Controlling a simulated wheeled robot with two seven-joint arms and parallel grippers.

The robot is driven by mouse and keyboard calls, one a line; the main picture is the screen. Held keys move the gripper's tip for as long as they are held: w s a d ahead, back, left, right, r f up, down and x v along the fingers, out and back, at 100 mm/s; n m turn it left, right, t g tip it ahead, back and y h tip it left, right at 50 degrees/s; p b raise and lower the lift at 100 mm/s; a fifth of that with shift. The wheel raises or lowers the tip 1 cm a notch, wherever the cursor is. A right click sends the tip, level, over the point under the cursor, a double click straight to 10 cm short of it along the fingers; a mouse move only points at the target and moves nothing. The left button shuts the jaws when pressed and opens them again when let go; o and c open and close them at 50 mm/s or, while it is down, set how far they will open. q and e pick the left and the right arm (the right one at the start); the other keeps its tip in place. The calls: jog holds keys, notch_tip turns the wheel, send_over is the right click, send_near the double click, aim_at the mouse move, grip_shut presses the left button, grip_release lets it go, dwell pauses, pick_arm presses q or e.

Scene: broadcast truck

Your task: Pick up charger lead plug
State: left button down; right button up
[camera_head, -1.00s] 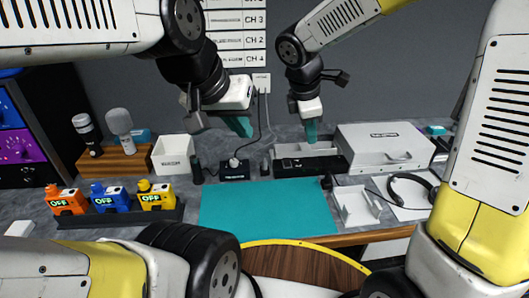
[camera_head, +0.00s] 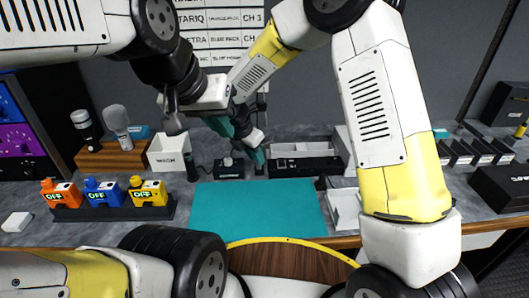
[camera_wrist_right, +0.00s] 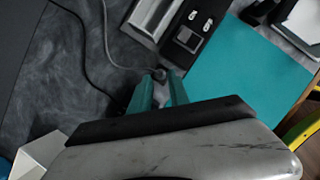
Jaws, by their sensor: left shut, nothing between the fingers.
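A small dark plug-like piece (camera_wrist_right: 159,74), which I take to be the charger lead plug, stands on the grey worktop at the end of a thin lead in the right wrist view. My right gripper (camera_head: 258,156) reaches down near the worktop's back. In the right wrist view its teal fingers (camera_wrist_right: 160,90) are apart, with the plug at or just beyond their tips. I cannot tell whether they touch it. In the head view the plug is hidden by the gripper. My left gripper (camera_head: 218,126) is shut and empty, higher and to the left.
A black box (camera_head: 229,169) stands left of my right gripper, with a white bin (camera_head: 168,154) beyond it. A black device and grey tray (camera_head: 303,150) are just right. The teal mat (camera_head: 255,208) in front is clear. A dark cable (camera_wrist_right: 85,55) runs nearby.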

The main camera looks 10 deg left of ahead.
jog(key=x, duration=0.3)
jog(key=shift+r, duration=0.1)
grip_shut()
